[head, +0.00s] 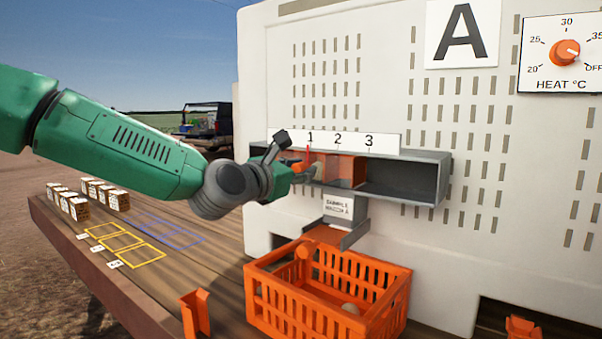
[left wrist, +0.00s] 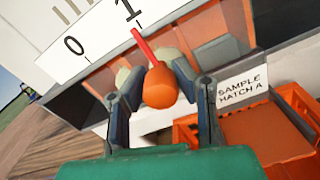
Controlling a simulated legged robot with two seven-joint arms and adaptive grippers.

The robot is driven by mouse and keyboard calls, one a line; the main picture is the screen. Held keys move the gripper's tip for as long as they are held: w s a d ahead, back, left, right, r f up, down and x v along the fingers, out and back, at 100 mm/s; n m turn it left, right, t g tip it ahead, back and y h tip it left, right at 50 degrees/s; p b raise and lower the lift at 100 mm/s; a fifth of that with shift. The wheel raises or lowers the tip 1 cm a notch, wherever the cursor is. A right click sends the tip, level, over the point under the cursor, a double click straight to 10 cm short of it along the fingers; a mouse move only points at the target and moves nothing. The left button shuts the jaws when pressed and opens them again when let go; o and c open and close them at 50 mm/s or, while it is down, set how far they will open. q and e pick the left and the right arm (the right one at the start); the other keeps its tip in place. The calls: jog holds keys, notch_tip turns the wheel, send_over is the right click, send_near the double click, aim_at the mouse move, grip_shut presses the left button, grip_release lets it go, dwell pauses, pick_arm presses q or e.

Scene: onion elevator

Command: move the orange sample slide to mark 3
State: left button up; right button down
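The orange sample slide sits in a long grey slot housing (head: 420,178) under the number strip (head: 385,142). In the left wrist view its round orange knob (left wrist: 160,88) has a red pointer (left wrist: 143,46) aimed near mark 1. In the head view the red pointer (head: 303,167) also shows near mark 1, and an orange panel (head: 346,170) shows in the slot below 1 and 2. The slot below 3 looks dark. My right gripper is out of view.
An orange crate (head: 285,310) stands on the wooden table below a small chute (head: 335,236) labelled as a sample hatch. Small boxes (head: 75,208) and yellow and blue outlines lie at the left. A heat dial (head: 565,52) is at the upper right.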

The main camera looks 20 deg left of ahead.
pick_arm(q)
jog(key=o, duration=0.4)
jog(key=shift+r, duration=0.3)
jog(key=shift+c, duration=0.2)
jog(key=shift+s+d+f, duration=0.15)
jog(key=shift+s+d, duration=0.1)
jog(key=shift+d, duration=0.2)
jog(key=v, duration=1.1)
jog(key=shift+s+a, duration=0.15)
jog(key=shift+s, duration=0.25)
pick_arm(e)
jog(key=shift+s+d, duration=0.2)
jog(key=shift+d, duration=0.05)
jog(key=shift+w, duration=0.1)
pick_arm(q)
jog(key=shift+a, duration=0.1)
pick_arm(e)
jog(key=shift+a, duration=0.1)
